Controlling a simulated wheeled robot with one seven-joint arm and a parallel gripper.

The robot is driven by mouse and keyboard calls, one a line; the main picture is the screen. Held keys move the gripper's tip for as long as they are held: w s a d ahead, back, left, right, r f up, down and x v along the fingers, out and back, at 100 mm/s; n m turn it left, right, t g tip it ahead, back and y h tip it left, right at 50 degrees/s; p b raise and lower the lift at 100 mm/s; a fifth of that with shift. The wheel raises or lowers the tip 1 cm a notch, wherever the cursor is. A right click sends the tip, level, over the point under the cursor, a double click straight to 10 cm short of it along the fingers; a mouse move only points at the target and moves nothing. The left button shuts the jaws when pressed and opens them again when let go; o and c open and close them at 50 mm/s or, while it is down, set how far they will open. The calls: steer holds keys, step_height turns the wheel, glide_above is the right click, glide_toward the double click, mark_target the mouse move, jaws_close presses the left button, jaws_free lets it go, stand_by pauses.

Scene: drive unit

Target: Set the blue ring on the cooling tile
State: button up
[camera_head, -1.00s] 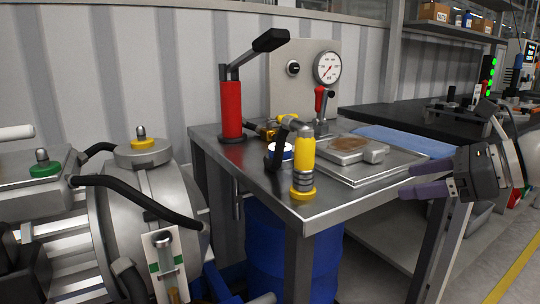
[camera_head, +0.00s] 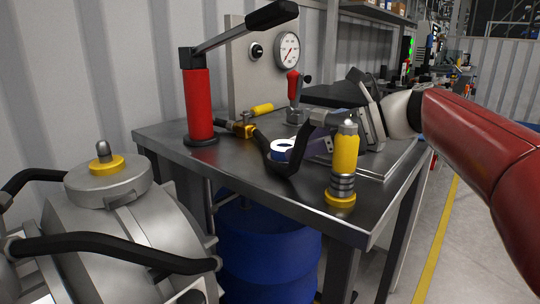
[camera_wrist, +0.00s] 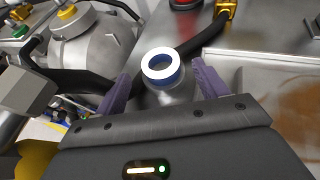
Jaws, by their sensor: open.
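My gripper (camera_head: 308,138) is open just right of the ring. In the wrist view its purple fingers (camera_wrist: 160,84) lie on either side of the ring's near side; I cannot tell if they touch it. A flat metal plate with a brown patch (camera_wrist: 297,103), perhaps the cooling tile, lies to the right; my gripper mostly hides it in the head view.
A yellow-and-grey cylinder (camera_head: 344,160) stands at the bench's front edge. A red lever press (camera_head: 199,105) stands at the back left, and a gauge panel (camera_head: 250,62) behind. A blue drum (camera_head: 268,250) is underneath.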

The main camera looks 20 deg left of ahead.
mark_target(276, 153)
steer(key=x, duration=0.6)
steer(key=shift+a+f+b, duration=0.15)
steer(key=shift+a+b, duration=0.05)
steer(key=shift+b, duration=0.1)
steer(key=c, duration=1)
steer(key=shift+f, duration=0.15)
steer(key=c, duration=0.4)
